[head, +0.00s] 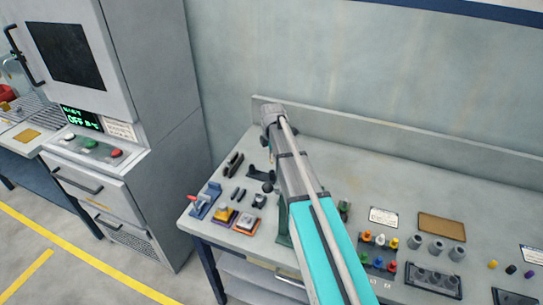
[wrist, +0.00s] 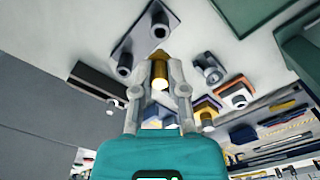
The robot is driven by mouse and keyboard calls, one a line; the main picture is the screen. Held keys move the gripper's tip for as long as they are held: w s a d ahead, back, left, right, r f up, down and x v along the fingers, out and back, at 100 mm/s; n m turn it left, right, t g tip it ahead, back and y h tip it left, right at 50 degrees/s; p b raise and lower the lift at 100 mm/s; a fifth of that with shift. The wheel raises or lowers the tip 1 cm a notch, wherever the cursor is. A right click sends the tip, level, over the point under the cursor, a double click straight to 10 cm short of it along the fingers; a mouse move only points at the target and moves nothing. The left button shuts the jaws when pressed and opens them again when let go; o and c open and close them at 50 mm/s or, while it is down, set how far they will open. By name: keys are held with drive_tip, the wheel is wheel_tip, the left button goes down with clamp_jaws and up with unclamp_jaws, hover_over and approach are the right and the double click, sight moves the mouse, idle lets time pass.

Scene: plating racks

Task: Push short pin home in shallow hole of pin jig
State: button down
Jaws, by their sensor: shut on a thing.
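A brass-coloured short pin (wrist: 160,72) stands between the fingertips of my gripper (wrist: 158,92) in the wrist view. My gripper is shut on it. In the head view my gripper (head: 268,150) hangs below the wrist over the left part of the bench, partly hidden by my arm. A dark plate with two round sockets, which looks like the pin jig (wrist: 142,44), lies just beyond the pin in the wrist view. In the head view a dark plate (head: 261,175) lies below my gripper. I cannot tell which socket is shallow, or whether the pin touches the jig.
Dark bars (head: 233,163) and coloured blocks (head: 225,214) stand left of my arm. A rack of coloured pegs (head: 378,250) and grey cylinders (head: 436,246) stand to the right. A raised ledge (head: 350,130) runs along the back. The bench behind the pegs is mostly clear.

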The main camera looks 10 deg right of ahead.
drive_tip(key=shift+f+b, duration=1.3)
drive_tip(key=shift+f, duration=0.3)
drive_tip(key=shift+f+b, duration=1.45)
drive_tip(key=shift+b, duration=0.05)
idle(1.1)
drive_tip(key=c, duration=0.6)
unclamp_jaws()
drive_tip(key=shift+r, duration=0.2)
wheel_tip(320, 180, up, 8)
drive_tip(key=p, duration=0.8)
drive_tip(key=shift+r+p, duration=0.2)
drive_tip(key=shift+p, duration=0.2)
idle(0.4)
